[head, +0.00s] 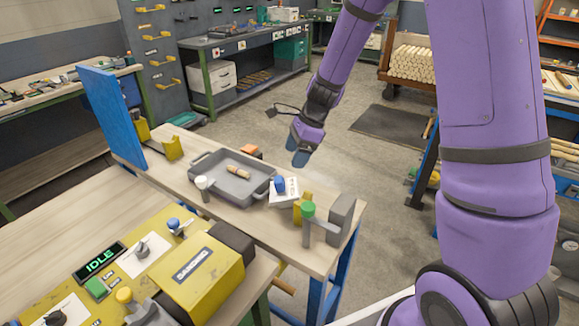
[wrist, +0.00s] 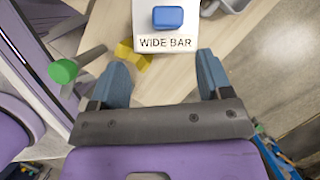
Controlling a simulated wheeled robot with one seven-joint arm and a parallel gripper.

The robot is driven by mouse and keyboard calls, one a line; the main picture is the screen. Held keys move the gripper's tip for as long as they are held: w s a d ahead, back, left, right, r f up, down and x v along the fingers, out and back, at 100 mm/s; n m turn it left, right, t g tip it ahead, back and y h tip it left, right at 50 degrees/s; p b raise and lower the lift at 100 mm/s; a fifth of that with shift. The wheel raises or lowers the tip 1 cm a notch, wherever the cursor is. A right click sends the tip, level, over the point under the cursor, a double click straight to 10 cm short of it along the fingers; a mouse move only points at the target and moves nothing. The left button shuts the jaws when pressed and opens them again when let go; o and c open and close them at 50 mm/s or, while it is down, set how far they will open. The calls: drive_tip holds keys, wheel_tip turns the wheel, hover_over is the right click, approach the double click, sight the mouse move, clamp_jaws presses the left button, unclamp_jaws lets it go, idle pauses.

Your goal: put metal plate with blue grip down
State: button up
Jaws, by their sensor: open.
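The metal plate (head: 290,198) is pale, with a blue grip (head: 280,184) on top. It sits at the right end of the grey tray (head: 205,158) on the wooden bench; whether it touches the tray I cannot tell. In the wrist view the plate (wrist: 165,42) reads "WIDE BAR" and its blue grip (wrist: 168,17) shows near the top edge. My gripper (head: 301,157) is above the bench's far edge, apart from the plate. In the wrist view my gripper (wrist: 162,78) has its two blue fingers wide apart with nothing between them.
A wooden piece (head: 238,172) lies in the tray. A green-knobbed post (head: 308,209), a yellow block (head: 298,205) and a grey block (head: 341,216) stand right of the plate. A blue upright panel (head: 112,115) is at the bench's left. The yellow sanding machine (head: 200,275) is in front.

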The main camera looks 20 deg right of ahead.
drive_tip(key=s+d+r+n+t+h, duration=0.1)
drive_tip(key=s+r+n, duration=0.4)
drive_tip(key=r, duration=0.4)
drive_tip(key=s+d+r+n+h, duration=0.1)
drive_tip(key=s+r+n, duration=0.3)
drive_tip(key=s+r, duration=0.4)
drive_tip(key=s+d+r+n+t+h, duration=0.1)
drive_tip(key=s+r+n, duration=0.2)
drive_tip(key=s+n, duration=0.2)
drive_tip(key=s+d+r+n+t+h, duration=0.1)
drive_tip(key=s+r+n, duration=0.3)
drive_tip(key=s, duration=0.6)
drive_tip(key=shift+s+d+n+t, duration=0.25)
drive_tip(key=shift+n+t, duration=0.45)
drive_tip(key=shift+s+d+h, duration=0.1)
drive_tip(key=shift+s+h, duration=0.15)
drive_tip(key=shift+h, duration=0.05)
drive_tip(key=shift+c, duration=1.2)
